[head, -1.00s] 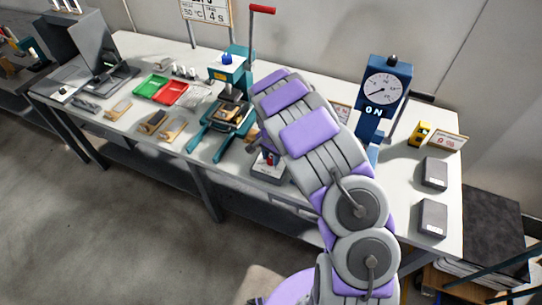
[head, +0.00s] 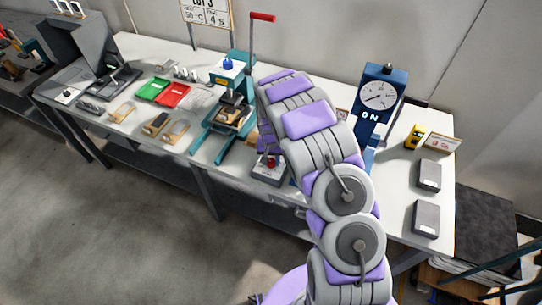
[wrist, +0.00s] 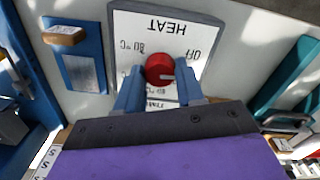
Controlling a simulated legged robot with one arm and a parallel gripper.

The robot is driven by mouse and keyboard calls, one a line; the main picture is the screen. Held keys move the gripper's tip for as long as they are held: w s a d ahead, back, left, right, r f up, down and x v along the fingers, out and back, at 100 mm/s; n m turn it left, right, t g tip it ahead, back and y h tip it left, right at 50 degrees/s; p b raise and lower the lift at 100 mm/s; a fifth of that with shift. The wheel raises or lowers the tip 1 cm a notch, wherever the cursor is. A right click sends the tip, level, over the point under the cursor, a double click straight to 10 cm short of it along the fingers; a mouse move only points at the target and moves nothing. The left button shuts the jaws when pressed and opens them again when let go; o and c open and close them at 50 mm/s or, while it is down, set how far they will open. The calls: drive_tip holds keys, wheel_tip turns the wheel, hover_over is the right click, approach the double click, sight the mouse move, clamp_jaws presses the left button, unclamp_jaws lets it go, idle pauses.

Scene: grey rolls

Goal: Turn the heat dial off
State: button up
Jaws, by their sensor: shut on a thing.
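The red heat dial (wrist: 159,69) sits on a white panel (wrist: 128,22) with a grey border in the wrist view. The panel reads HEAT, upside down in this view, with OFF at the right and temperature marks around the dial. The fingers and wrist hide the lower part of the panel. In the head view my arm hides the gripper.
A teal press (head: 230,75) with a red-handled lever stands left of my arm. A blue press (head: 380,105) with a gauge and ON sign stands to the right. A green tray (head: 153,88), a red tray (head: 174,95) and grey boxes (head: 426,218) rest on the bench.

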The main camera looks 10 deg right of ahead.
sight(271, 161)
drive_tip(key=n+p, duration=0.2)
drive_tip(key=n, duration=0.3)
drive_tip(key=shift+w, duration=0.1)
idle(0.5)
drive_tip(key=o, duration=1)
drive_tip(key=shift+o, duration=0.2)
drive_tip(key=shift+r, duration=0.15)
wheel_tip(271, 161, up, 17)
drive_tip(key=p, duration=0.1)
drive_tip(key=shift+p, duration=0.3)
